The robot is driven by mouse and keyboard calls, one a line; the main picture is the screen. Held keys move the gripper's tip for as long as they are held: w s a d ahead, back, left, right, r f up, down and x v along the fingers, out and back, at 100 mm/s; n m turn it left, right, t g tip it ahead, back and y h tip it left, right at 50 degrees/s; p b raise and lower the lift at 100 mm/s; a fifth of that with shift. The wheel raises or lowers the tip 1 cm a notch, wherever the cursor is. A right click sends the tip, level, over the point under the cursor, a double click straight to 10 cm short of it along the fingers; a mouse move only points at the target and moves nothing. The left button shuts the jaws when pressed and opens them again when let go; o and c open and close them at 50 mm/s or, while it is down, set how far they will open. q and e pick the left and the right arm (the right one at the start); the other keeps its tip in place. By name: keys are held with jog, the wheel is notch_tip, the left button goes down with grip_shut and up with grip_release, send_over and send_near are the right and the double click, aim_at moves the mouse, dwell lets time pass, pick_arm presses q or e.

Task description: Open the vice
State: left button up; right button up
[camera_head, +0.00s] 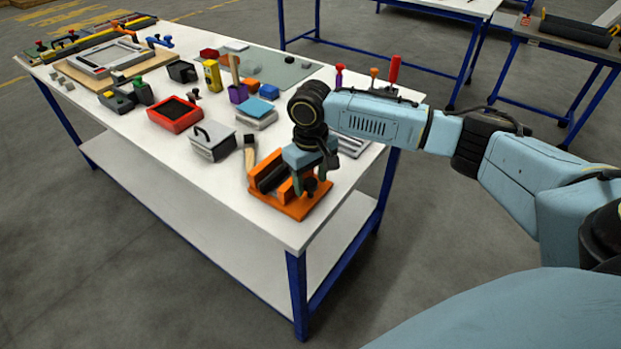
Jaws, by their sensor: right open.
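The orange vice (287,199) sits on the white workbench near its front right corner. It has an orange base plate and a dark jaw block with orange sides. My right gripper (311,186) points down over the right part of the vice, its fingers apart around the area of a dark round knob. I cannot tell whether the fingers touch the knob. The gripper and wrist hide part of the vice's back right side. My left gripper is not in view.
A red tray (175,114) and several tools stand farther back. The bench edge is close to the vice.

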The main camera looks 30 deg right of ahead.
jog(key=c, duration=1)
jog(key=shift+o, duration=0.2)
jog(key=shift+r+n+p, duration=0.15)
jog(key=shift+n+p, duration=0.25)
jog(key=shift+p, duration=0.45)
jog(key=n+p, duration=0.5)
jog(key=p, duration=0.2)
jog(key=shift+n, duration=0.3)
jog(key=n+p, duration=0.2)
jog(key=shift+n, duration=0.3)
jog(key=shift+n+p, duration=0.65)
jog(key=shift+n, duration=0.65)
